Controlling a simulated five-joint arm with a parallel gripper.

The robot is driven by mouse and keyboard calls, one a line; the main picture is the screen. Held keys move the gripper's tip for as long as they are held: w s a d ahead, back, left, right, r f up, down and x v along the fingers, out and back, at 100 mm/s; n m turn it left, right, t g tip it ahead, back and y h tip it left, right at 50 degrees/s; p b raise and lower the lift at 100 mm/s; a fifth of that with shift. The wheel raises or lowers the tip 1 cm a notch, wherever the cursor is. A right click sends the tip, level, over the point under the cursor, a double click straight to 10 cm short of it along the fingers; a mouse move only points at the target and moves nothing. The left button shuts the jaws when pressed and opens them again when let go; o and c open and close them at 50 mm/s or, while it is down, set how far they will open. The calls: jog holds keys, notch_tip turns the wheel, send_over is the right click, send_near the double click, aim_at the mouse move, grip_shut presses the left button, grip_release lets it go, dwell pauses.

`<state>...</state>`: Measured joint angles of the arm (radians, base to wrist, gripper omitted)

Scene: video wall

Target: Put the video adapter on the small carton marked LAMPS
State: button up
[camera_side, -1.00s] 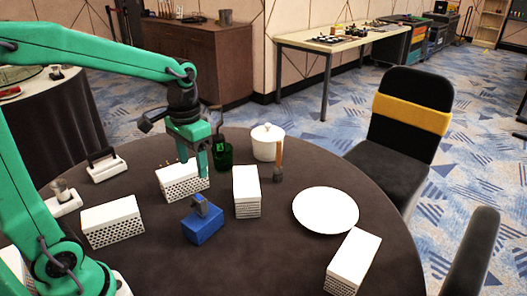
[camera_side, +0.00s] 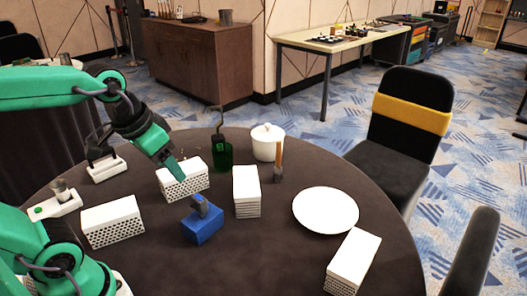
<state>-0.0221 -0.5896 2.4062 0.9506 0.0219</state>
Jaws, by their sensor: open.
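A small blue carton (camera_side: 202,229) stands near the middle of the round table; no lettering on it is legible at this size. A small dark grey piece (camera_side: 200,206), which looks like the video adapter, rests on top of it, leaning a little. My gripper (camera_side: 178,174) is open, just above and left of the blue carton, apart from the grey piece. Its green fingers point down and right and overlap the white perforated box (camera_side: 186,190) behind; I cannot tell whether they touch it.
White perforated boxes stand left (camera_side: 112,222), centre (camera_side: 247,191) and front right (camera_side: 352,262). A green bottle (camera_side: 222,155), a white lidded pot (camera_side: 268,142) and a wooden-handled tool (camera_side: 278,160) stand behind. A white plate (camera_side: 325,210) lies right. The front middle is clear.

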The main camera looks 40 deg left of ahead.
jog(key=shift+s+d+r+t, duration=0.1)
jog(key=shift+s+d+t, duration=0.15)
jog(key=shift+s+t, duration=0.65)
jog(key=shift+s, duration=0.15)
